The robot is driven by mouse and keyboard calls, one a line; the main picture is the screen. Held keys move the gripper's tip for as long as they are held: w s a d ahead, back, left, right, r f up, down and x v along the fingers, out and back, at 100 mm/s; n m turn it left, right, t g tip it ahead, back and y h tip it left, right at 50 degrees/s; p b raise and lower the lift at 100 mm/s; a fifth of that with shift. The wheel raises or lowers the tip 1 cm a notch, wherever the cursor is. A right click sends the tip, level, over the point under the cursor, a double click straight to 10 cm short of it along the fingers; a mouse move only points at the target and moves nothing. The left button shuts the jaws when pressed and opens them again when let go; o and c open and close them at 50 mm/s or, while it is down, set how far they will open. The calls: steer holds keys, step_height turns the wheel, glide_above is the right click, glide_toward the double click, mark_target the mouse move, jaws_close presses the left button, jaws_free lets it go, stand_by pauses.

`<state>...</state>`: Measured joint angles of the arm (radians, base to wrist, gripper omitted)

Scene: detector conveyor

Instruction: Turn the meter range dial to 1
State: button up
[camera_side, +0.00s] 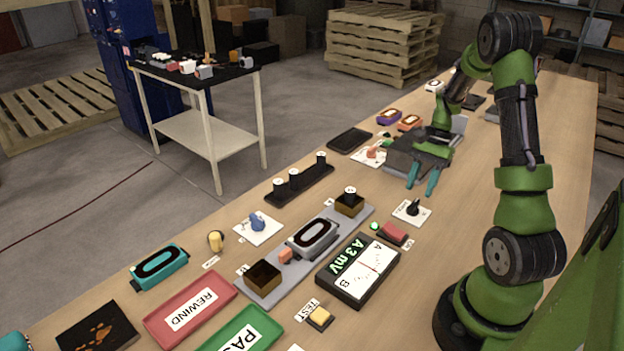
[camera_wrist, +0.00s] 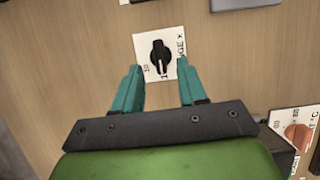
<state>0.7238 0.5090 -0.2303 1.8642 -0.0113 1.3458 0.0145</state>
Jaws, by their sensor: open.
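The range dial is a black pointer knob (camera_wrist: 159,53) on a white plate (camera_wrist: 143,42), with printed marks partly hidden by the knob and a finger. In the side view the black dial (camera_side: 413,207) sits on the table, right of the meter's red block. The meter (camera_side: 352,283) is a black box with a green display and a white needle scale. My gripper (camera_side: 420,190) is open and empty, its teal fingers pointing toward the dial from above the table. In the wrist view the fingertips (camera_wrist: 159,68) lie on either side of the knob, apart from it.
A red block (camera_side: 390,232) and a green light are between the meter and dial. A grey conveyor strip (camera_side: 333,221) with a detector and brown boxes lies to the left. An orange knob (camera_wrist: 297,135) on another white plate is at the wrist view's lower right.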

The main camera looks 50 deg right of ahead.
steer(key=v, duration=1.2)
steer(key=shift+r, duration=0.35)
steer(key=shift+d, duration=0.1)
steer(key=w+a+r+n+t+h, duration=0.1)
steer(key=w+a+n+h, duration=0.15)
steer(key=a, duration=0.55)
steer(key=w+a+r+n+t+h, duration=0.15)
steer(key=a+n, duration=0.25)
steer(key=a, duration=0.4)
steer(key=s+a+r+n+t, duration=0.2)
steer(key=a+n, duration=0.1)
steer(key=a, duration=0.5)
steer(key=s+a+r+n+t+y, duration=0.1)
steer(key=s+a+r+n+t, duration=0.1)
steer(key=a, duration=0.7)
steer(key=shift+s+r+n+t, duration=0.2)
steer(key=shift+s+n+t, duration=0.15)
steer(key=shift+s+n, duration=0.65)
